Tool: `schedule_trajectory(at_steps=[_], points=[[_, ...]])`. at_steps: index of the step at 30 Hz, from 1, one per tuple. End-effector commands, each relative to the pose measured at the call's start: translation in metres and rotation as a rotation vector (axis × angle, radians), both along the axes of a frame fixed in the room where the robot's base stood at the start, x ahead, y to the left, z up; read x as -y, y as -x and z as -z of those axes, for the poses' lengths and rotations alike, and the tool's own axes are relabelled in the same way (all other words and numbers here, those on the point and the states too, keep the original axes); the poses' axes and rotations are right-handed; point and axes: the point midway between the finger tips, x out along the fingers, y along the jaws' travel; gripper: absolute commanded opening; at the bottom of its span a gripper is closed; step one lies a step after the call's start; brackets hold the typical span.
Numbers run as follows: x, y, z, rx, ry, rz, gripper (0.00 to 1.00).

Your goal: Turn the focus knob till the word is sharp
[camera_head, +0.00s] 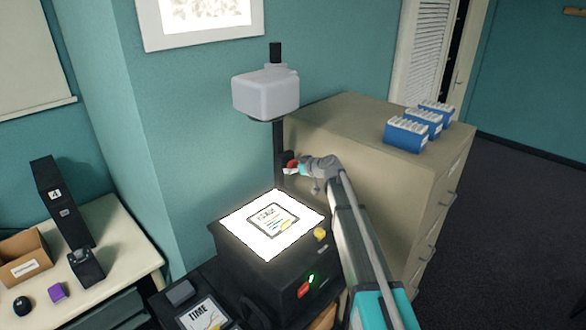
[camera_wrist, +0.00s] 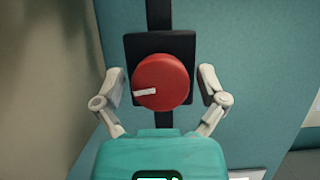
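The focus knob (camera_wrist: 162,82) is a round red knob with a white mark pointing left, on a black block on the post. In the head view the knob (camera_head: 291,164) shows small beside the projector's black post. My gripper (camera_wrist: 161,86) is open, with one finger on each side of the knob and a gap on both sides. The overhead projector (camera_head: 266,94) has a grey head above a bright stage (camera_head: 240,238) with a transparency on it. The wall screen (camera_head: 160,33) shows a blurred grey patch, cut off by the top edge; no word is readable.
A beige cabinet (camera_head: 370,145) stands right behind my arm, with blue boxes (camera_head: 408,133) on top. A white table (camera_head: 127,240) at left holds a cardboard box (camera_head: 27,268) and small items. Dark floor (camera_head: 500,230) is clear at right.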

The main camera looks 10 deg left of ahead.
Motion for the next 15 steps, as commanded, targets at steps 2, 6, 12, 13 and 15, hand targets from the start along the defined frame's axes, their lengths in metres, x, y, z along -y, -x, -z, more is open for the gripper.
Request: schedule_trajectory(at_steps=[2, 6, 12, 13, 15], points=[[-0.0002, 0.0001, 0.0000, 0.000, 0.000, 0.000, 0.65], [-0.0004, 0.0002, 0.0000, 0.000, 0.000, -0.001, 0.39], [-0.0007, 0.0000, 0.0000, -0.003, -0.002, -0.001, 0.19], [-0.0007, -0.0002, 0.0000, -0.006, -0.005, -0.001, 0.19], [-0.0007, -0.0004, 0.0000, -0.022, -0.018, 0.000, 0.19]])
